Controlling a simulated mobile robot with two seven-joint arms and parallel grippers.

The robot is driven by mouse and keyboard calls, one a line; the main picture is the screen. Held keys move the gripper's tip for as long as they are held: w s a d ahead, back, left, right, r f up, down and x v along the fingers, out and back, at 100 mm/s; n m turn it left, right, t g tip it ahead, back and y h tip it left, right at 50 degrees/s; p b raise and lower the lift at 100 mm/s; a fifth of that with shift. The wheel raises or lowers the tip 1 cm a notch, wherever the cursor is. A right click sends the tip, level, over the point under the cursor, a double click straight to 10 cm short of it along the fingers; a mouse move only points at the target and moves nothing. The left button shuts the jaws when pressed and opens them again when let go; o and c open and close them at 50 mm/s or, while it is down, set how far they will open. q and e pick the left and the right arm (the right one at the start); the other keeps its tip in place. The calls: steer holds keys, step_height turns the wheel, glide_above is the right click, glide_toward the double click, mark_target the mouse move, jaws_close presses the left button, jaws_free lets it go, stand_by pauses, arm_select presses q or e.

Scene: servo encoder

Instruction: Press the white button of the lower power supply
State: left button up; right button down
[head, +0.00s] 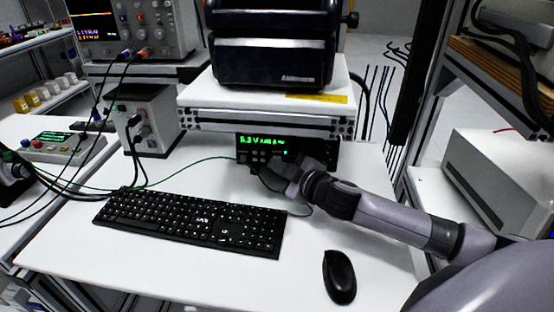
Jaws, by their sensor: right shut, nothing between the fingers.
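A black power supply (327,153) with a lit green display and small front buttons sits under the white raised shelf at the back of the desk. Its white button cannot be made out clearly; my gripper and wrist cover part of the front panel. My right gripper (282,173) is shut with nothing held, just in front of the panel's lower part. I cannot tell whether its tips touch the panel. My left gripper is not in view.
A black keyboard (190,219) lies in front of the power supply, and a black mouse (339,277) lies at right. A thin green cable (166,178) runs to the panel. The white shelf (262,117) overhangs it, carrying a dark instrument (272,63).

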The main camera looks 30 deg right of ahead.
steer(key=s+a, duration=0.1)
steer(key=s, duration=0.1)
steer(key=s+a+r+p, duration=0.1)
steer(key=a, duration=0.1)
steer(key=shift+s, duration=0.4)
steer(key=shift+s+a+p, duration=0.3)
steer(key=shift+s, duration=0.15)
